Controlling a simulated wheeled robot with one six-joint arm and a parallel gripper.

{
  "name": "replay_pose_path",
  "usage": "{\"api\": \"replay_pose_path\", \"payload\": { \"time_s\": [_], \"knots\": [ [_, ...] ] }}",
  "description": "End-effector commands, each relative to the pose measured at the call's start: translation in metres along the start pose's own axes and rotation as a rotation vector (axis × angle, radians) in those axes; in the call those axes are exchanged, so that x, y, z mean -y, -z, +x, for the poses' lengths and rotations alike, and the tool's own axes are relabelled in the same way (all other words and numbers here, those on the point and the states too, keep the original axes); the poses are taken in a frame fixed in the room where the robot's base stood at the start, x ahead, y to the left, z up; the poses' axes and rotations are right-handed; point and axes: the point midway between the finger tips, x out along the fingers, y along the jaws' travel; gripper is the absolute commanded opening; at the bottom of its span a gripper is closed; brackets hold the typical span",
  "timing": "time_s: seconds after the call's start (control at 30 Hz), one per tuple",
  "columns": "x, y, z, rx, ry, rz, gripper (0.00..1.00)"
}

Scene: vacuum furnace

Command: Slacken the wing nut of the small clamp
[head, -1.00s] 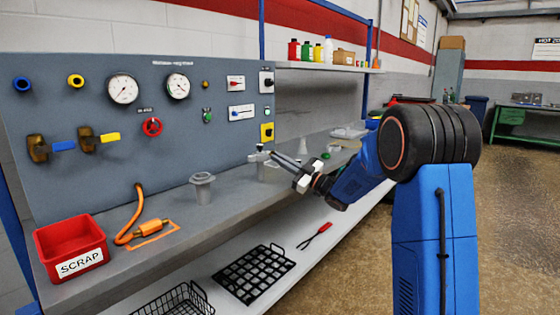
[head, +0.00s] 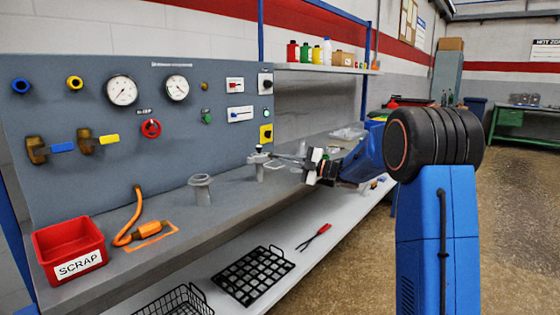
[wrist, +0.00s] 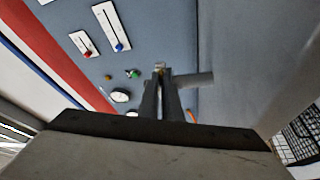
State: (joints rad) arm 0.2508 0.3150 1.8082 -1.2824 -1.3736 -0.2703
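The small clamp (head: 257,159) appears as a light grey fitting with a dark-tipped top on a short grey post, on the bench by the panel. Its wing nut is too small to make out in the head view. My gripper (head: 276,157) points left, with its thin fingertips at or just beside the clamp's right side. In the wrist view the fingers (wrist: 160,84) lie close together. A small brassy piece (wrist: 159,67) shows at their tips, and the grey post (wrist: 193,79) extends to the right. I cannot tell whether the fingers touch or grip it.
A grey flanged post (head: 201,190) stands left of the clamp. The panel (head: 210,80) with gauges and valves rises behind. A red scrap bin (head: 70,250) and an orange hose fitting (head: 148,229) are at the left. Black baskets lie on the lower shelf.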

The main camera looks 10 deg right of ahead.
Motion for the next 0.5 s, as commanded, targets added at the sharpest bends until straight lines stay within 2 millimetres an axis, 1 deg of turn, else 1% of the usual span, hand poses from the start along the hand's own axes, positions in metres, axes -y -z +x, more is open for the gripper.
{"api": "replay_pose_path", "payload": {
  "time_s": [0.2,0.5],
  "knots": [
    [-0.0022,0.0003,-0.0001,0.0,0.066,-0.156,0.0],
    [-0.004,0.001,0.0003,-0.001,0.123,-0.295,0.0]
  ]
}}
